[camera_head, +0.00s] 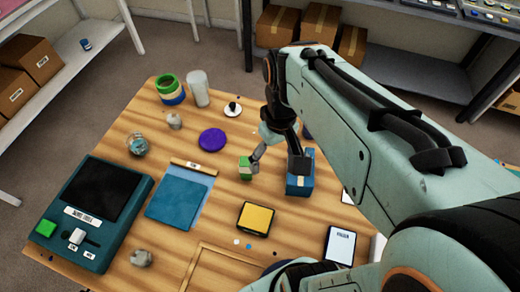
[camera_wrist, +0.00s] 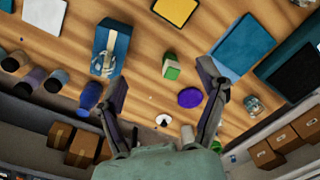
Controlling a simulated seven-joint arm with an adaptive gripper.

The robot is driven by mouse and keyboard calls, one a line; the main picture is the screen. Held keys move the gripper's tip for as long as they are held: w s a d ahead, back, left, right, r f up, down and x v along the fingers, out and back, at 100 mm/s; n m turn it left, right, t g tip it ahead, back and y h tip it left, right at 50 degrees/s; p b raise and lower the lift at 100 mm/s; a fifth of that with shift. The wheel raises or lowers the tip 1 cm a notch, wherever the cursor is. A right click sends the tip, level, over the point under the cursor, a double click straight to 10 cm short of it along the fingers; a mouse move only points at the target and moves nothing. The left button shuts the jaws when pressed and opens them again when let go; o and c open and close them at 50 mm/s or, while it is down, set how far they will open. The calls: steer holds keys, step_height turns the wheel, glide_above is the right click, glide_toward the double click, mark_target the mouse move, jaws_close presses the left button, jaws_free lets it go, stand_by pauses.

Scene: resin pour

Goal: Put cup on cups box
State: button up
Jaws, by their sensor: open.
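A pale, translucent upright cup (camera_head: 198,89) stands at the far left part of the table, beside a stack of green and blue rings or cups (camera_head: 170,90). A pale cup-like shape shows near the lower edge of the wrist view (camera_wrist: 187,134). A blue box (camera_wrist: 104,63) with a pale pattern or object on top lies on the table; it also shows in the head view (camera_head: 300,184), partly behind my gripper. I cannot read whether it is the cups box. My gripper (camera_head: 277,164) is open and empty above the table; its two fingers spread apart in the wrist view (camera_wrist: 163,76).
A small green block (camera_head: 245,170) and a purple disc (camera_head: 213,139) lie near my gripper. A yellow-topped box (camera_head: 256,218), blue mat (camera_head: 180,202) and scale (camera_head: 96,200) lie nearer. Several dark cylinders (camera_wrist: 35,80) stand beyond the blue box.

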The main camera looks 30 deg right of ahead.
steer(key=s+a, duration=0.7)
steer(key=s, duration=0.2)
steer(key=shift+a+r+n, duration=0.2)
steer(key=shift+a+n, duration=0.1)
steer(key=shift+a, duration=0.05)
